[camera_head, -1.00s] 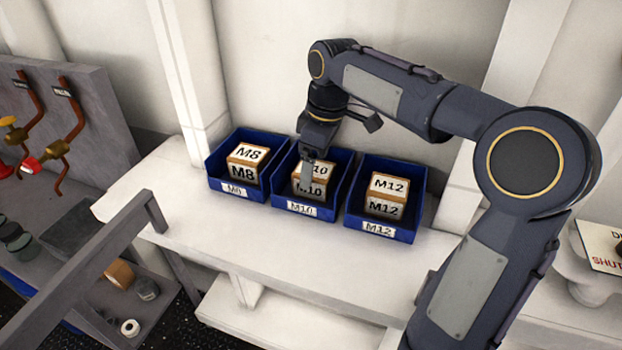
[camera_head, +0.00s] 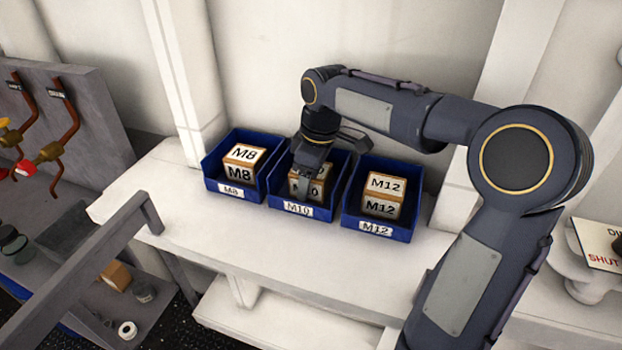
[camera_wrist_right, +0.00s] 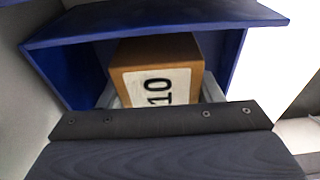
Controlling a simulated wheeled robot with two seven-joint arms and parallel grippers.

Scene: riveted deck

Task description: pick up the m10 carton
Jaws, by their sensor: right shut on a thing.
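The M10 carton (camera_head: 307,187) is a small brown box with white labels. It sits in the middle blue bin (camera_head: 300,211), which is labelled M10. My right gripper (camera_head: 308,182) reaches down into this bin from above and is shut on the carton, hiding part of its top and front. In the right wrist view the carton (camera_wrist_right: 156,75) shows between the grey fingers, with "10" readable on its label. My left gripper is not in view.
The M8 carton (camera_head: 242,162) stands in the blue bin to the left, and the M12 carton (camera_head: 383,194) in the blue bin to the right. The bins stand close together on a white bench (camera_head: 270,240) against a wall. The bench front is clear.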

